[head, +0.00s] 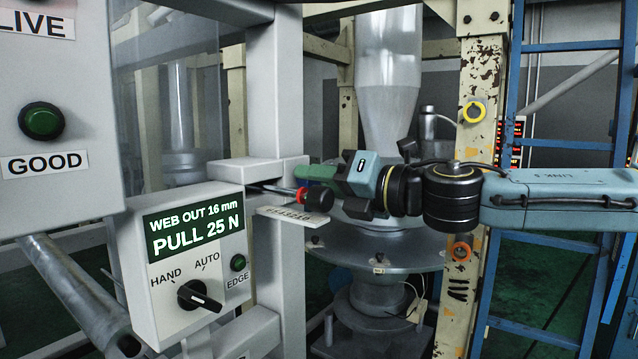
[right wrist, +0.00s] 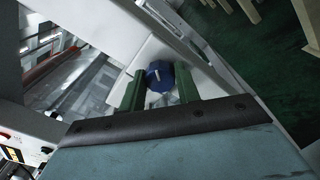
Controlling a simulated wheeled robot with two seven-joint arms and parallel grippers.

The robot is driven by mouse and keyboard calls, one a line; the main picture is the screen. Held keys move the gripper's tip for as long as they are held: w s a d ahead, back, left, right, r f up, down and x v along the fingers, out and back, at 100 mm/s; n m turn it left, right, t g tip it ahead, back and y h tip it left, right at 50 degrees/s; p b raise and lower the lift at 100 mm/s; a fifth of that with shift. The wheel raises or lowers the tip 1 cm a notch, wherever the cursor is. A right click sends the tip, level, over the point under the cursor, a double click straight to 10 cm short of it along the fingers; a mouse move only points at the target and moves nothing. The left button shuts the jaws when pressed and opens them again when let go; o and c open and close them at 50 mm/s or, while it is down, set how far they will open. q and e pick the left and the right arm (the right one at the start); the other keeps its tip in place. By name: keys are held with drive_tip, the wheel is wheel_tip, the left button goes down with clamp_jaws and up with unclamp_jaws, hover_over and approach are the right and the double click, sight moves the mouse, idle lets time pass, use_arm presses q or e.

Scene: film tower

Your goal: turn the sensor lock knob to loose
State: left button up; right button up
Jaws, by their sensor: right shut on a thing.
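A round blue knob (right wrist: 159,74) with a pale mark on its face sits on a white bracket (right wrist: 160,48) in the right wrist view. The green fingers of my right gripper (right wrist: 160,90) stand on either side of it, shut on the knob. No loose or lock marking can be read. My left gripper is not in view.
A black knob with a red ring (head: 318,198) sits just below my gripper, above a numbered tag (head: 293,215). A control box (head: 195,260) reads "WEB OUT 16 mm PULL 25 N", with a HAND/AUTO selector (head: 200,296). A cream post (head: 476,170) stands behind my arm.

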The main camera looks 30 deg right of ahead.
drive_tip(key=n+b, duration=1.3)
drive_tip(key=n, duration=0.1)
drive_tip(key=shift+a+f+h, duration=0.1)
drive_tip(key=shift+h, duration=0.3)
drive_tip(key=shift+r+n+b, duration=0.2)
drive_tip(key=shift+n+b, duration=0.95)
drive_tip(key=shift+n, duration=0.15)
drive_tip(key=o, duration=0.8)
drive_tip(key=shift+o, duration=0.9)
